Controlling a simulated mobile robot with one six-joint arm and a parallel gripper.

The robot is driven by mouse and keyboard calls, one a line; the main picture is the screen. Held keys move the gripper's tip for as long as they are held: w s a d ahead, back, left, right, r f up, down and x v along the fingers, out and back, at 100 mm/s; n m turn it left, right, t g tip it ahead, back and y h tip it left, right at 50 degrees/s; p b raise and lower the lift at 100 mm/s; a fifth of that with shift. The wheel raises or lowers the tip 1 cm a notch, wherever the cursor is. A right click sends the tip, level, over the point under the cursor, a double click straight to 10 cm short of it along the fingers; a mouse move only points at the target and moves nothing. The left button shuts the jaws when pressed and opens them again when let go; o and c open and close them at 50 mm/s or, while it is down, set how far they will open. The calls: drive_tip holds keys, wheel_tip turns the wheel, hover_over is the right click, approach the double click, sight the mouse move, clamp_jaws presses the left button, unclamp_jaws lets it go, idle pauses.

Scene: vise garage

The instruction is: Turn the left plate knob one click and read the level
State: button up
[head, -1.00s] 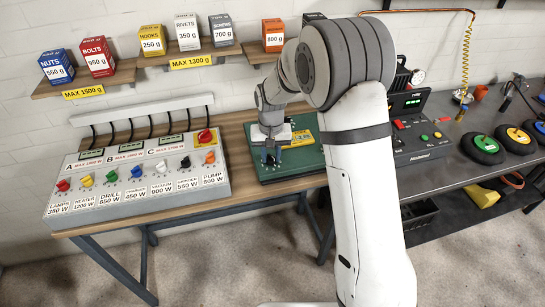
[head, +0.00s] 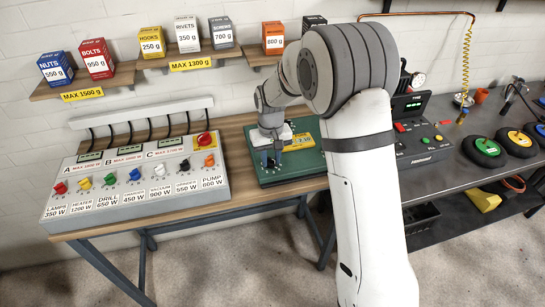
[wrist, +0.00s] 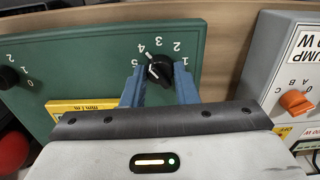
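The green plate (head: 305,168) lies on the wooden bench and fills the left of the wrist view (wrist: 75,65), upside down there. The left plate knob (wrist: 160,71) is black with a white pointer mark, amid a scale of 1 to 5. Its mark points up-left in the wrist view, roughly toward 4. My gripper (wrist: 160,82) has one blue finger on each side of this knob, very close to it; whether they touch it is unclear. A second black knob (wrist: 8,77) shows at the wrist view's left edge.
A grey power panel (head: 135,180) with coloured knobs stands left of the plate; its orange knob (wrist: 297,101) shows close by in the wrist view. A black console (head: 425,145) stands to the right.

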drive_tip(key=o, duration=0.4)
drive_tip(key=shift+o, duration=0.2)
drive_tip(key=shift+r, duration=0.1)
wheel_tip(320, 180, up, 8)
drive_tip(key=shift+d+f+b, duration=0.1)
drive_tip(key=shift+f+b, duration=0.05)
drive_tip(key=shift+b, duration=0.35)
drive_tip(key=s+d+r+m+t, duration=0.1)
drive_tip(key=s+d+r, duration=0.4)
drive_tip(key=s+d, duration=0.3)
drive_tip(key=s+d+r+m+t, duration=0.15)
drive_tip(key=s+d+r, duration=0.35)
drive_tip(key=s, duration=0.5)
drive_tip(key=s+d+f+m, duration=0.1)
drive_tip(key=s+d+f, duration=0.1)
drive_tip(key=s, duration=0.7)
drive_tip(key=shift+d+f, duration=0.25)
drive_tip(key=shift+d, duration=0.65)
drive_tip(key=shift+t, duration=0.25)
